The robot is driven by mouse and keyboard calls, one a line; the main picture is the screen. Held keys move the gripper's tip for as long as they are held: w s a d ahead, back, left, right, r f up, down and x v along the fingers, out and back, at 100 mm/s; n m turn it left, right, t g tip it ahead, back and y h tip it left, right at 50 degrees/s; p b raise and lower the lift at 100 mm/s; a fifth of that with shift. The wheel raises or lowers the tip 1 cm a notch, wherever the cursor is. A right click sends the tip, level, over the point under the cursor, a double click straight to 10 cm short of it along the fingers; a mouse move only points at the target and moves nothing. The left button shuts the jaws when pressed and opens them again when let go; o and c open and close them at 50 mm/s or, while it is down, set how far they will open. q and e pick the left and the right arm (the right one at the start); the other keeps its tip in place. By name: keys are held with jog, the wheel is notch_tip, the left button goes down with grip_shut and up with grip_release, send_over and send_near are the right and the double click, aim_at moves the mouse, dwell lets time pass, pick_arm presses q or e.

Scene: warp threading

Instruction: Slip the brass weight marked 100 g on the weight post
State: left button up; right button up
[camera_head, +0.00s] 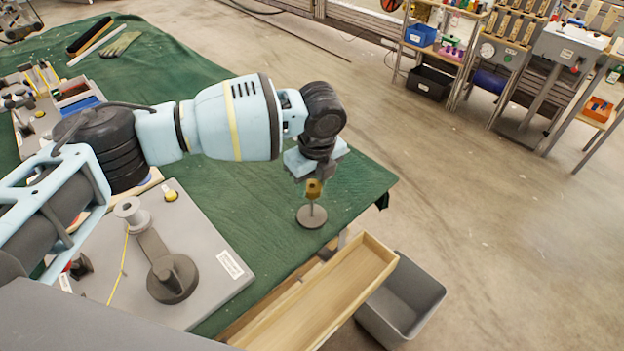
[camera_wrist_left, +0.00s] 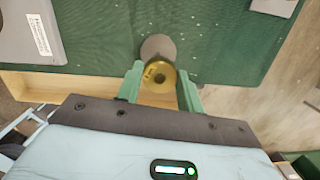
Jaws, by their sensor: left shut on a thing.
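My left gripper (camera_head: 314,180) points down above the front right corner of the green-covered table. It is shut on a brass weight (camera_head: 313,189), a short yellow cylinder with a hole in its middle. In the left wrist view the weight (camera_wrist_left: 159,76) sits between the two green fingers (camera_wrist_left: 160,88); its marking is too small to read. The weight post (camera_head: 312,207), a thin rod on a round grey base, stands upright directly below the weight. The post's top is hidden, so I cannot tell whether it is inside the hole. My right gripper is not in view.
A grey board (camera_head: 215,262) with a spool (camera_head: 130,210) and a dark round fixture (camera_head: 172,279) lies to the left. An open wooden drawer (camera_head: 330,293) and a grey bin (camera_head: 402,300) are in front of the table edge. Green cloth (camera_head: 355,180) around the post is clear.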

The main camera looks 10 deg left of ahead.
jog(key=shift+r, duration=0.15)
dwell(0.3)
pick_arm(q)
jog(key=shift+f, duration=0.3)
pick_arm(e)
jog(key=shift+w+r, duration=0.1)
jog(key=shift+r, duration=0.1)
pick_arm(q)
jog(key=shift+f, duration=1)
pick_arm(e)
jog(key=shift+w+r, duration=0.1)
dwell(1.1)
pick_arm(q)
jog(key=o, duration=1.5)
jog(key=shift+r, duration=0.15)
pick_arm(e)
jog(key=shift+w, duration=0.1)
pick_arm(q)
jog(key=shift+r+p, duration=1.5)
jog(key=shift+r, duration=1.45)
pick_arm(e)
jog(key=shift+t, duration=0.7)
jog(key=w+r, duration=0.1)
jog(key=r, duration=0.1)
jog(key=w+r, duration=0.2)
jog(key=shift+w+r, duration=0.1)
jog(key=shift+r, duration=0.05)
